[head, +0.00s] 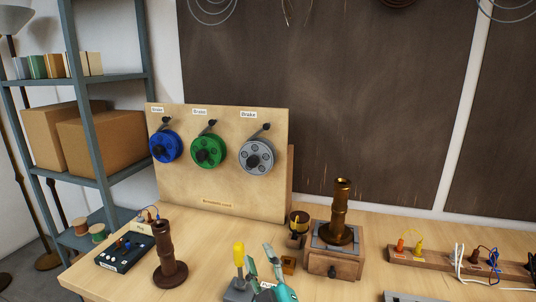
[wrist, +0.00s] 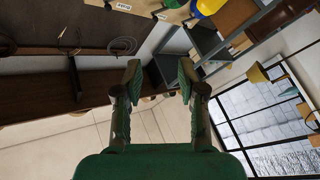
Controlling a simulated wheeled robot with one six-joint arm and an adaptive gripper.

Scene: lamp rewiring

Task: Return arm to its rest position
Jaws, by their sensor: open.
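My gripper (wrist: 159,75) shows in the wrist view, its two green-padded fingers spread apart. It is open and nothing is between its fingertips. The wrist picture is turned over, with shelving, ceiling or wall panels and a large window beyond the fingers. The fingers touch nothing that I can see.
The workbench (head: 350,288) holds a board (head: 225,197) with blue, green and grey reels. A dark turned post (head: 168,255), a brass lamp column (head: 341,215) on a wooden block and a socket strip (head: 440,262) stand around it. A shelf rack (head: 95,125) is at left.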

